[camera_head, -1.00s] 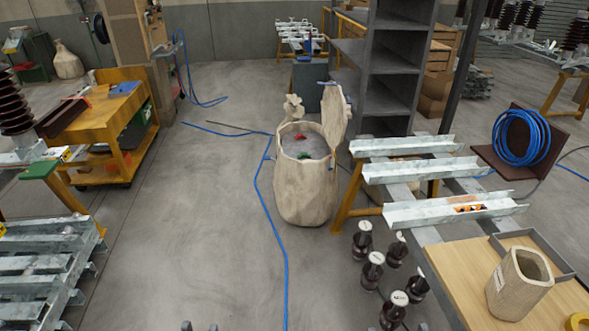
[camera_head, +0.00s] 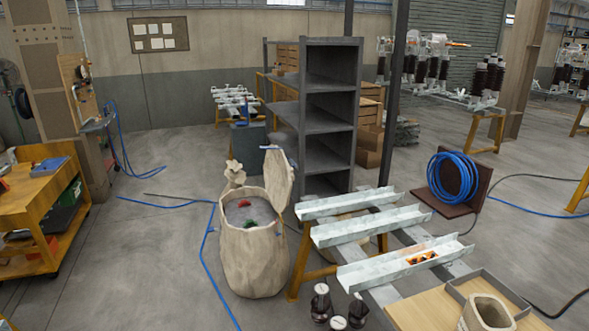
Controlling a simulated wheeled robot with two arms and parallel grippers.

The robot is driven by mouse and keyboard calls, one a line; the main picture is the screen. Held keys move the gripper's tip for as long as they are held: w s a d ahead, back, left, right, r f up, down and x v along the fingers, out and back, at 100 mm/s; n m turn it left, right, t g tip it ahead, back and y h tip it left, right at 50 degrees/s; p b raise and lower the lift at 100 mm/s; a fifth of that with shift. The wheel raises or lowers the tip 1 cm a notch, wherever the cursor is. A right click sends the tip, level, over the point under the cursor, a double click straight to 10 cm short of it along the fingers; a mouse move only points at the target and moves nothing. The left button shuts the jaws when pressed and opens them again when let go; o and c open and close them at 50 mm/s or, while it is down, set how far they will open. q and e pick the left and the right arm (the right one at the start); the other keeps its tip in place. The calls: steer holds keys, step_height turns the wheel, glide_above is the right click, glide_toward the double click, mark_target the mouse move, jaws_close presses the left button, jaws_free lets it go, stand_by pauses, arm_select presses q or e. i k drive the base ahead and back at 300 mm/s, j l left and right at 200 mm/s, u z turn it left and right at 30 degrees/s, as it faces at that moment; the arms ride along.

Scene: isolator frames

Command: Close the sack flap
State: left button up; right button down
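The beige sack (camera_head: 254,268) stands upright on the floor, a little left of the picture's middle. Its mouth is open, and grey contents (camera_head: 243,212) with a red piece and a green piece show inside. The sack flap (camera_head: 278,182) stands up at the right side of the mouth, raised off it. A small blue piece (camera_head: 268,148) shows at the flap's top. A knotted beige tuft (camera_head: 235,171) rises at the back left of the rim. Neither of my grippers is in view.
A grey shelf (camera_head: 331,120) stands behind. A blue hose (camera_head: 207,245) runs along the floor left of the sack.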

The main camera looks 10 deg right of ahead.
mark_target(279, 175)
steer(key=i+j+z, duration=0.15)
steer(key=i, duration=0.4)
steer(key=i+j+z, duration=0.15)
steer(key=i, duration=0.4)
steer(key=i+j+z, duration=0.15)
steer(key=i+j, duration=0.15)
steer(key=i, duration=0.2)
steer(key=i+j+z, duration=0.15)
steer(key=i+j, duration=0.2)
steer(key=i, duration=0.15)
steer(key=i+j+z, duration=0.15)
steer(key=i+j, duration=0.2)
steer(key=i, duration=0.25)
steer(key=i+j+z, duration=0.15)
steer(key=i+j, duration=0.25)
steer(key=i, duration=0.4)
